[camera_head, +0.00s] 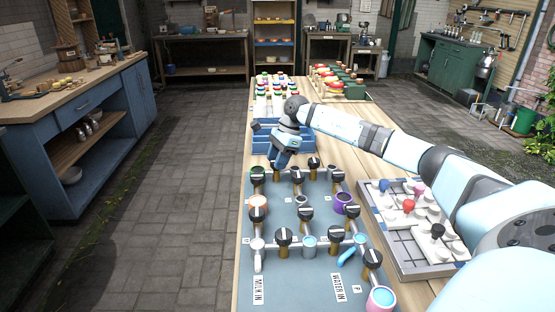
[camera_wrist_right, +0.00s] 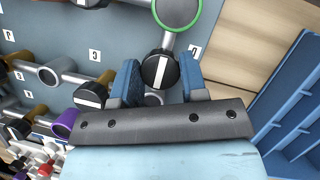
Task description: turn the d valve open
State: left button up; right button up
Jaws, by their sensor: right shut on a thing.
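The valve board (camera_head: 275,245) is a blue-grey panel with pipes and several black knobs, each with a white stripe. My right gripper (camera_head: 281,164) reaches down at the board's far end, beside the green-ringed pipe end (camera_head: 258,172). In the right wrist view, its blue fingers (camera_wrist_right: 160,82) are shut on a black knob (camera_wrist_right: 160,69), one on each side. A small label (camera_wrist_right: 195,50) beside this knob looks like D but is hard to read. In the head view the gripper hides this knob. My left gripper is out of view.
Other knobs, such as one (camera_head: 314,163) to the right and one (camera_wrist_right: 90,95) in the wrist view, stand close by. A blue bin (camera_head: 262,143) lies just behind the board. A grey tray with colored knobs (camera_head: 415,262) stands at the right.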

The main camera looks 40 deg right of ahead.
jog(key=o, duration=0.9)
jog(key=p+v, duration=0.1)
jog(key=v, duration=1.3)
jog(key=shift+w+a, duration=0.1)
